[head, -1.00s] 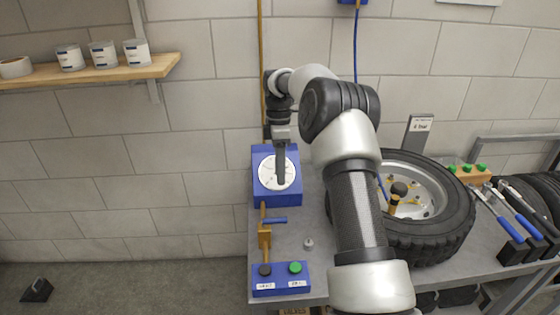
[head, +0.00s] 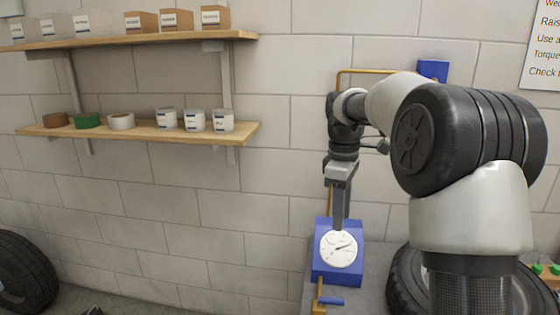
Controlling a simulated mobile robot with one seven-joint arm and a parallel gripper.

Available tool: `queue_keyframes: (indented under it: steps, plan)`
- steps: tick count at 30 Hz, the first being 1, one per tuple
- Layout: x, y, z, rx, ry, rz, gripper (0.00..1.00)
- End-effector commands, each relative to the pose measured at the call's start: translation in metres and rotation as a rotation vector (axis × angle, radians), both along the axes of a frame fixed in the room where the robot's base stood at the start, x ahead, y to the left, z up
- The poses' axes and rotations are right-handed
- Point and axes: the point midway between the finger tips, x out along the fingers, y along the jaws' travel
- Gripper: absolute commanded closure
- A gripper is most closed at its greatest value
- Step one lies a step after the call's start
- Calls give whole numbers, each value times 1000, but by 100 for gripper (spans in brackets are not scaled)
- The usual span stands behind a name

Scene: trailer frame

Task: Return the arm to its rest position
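My arm rises from the lower right of the head view and bends over toward the wall, with my gripper (head: 340,212) at its end pointing down. The gripper is in front of a blue gauge box (head: 322,262) with a round white dial (head: 338,249). Its fingers show as one narrow dark strip ending at the top of the dial, so I cannot tell whether they are apart or together. I cannot tell whether the gripper touches the gauge. No held object shows.
A tyre (head: 400,283) lies on the bench behind my arm. A blue-handled valve (head: 330,301) is in front of the gauge. Wooden shelves (head: 150,132) with tubs and boxes are on the left wall. Another tyre (head: 22,272) stands at lower left. The wall between is bare.

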Motion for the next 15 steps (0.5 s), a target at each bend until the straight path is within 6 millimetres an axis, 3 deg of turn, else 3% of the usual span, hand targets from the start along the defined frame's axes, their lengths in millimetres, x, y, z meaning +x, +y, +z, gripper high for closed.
queue_keyframes:
  steps: [1,6,10,15]
  plan:
    - [-20,5,31,-12,-42,-59,65]
    - [-89,17,86,-9,-177,-298,65]
    - [-147,22,112,31,-276,-492,65]
    - [-219,27,121,130,-391,-742,65]
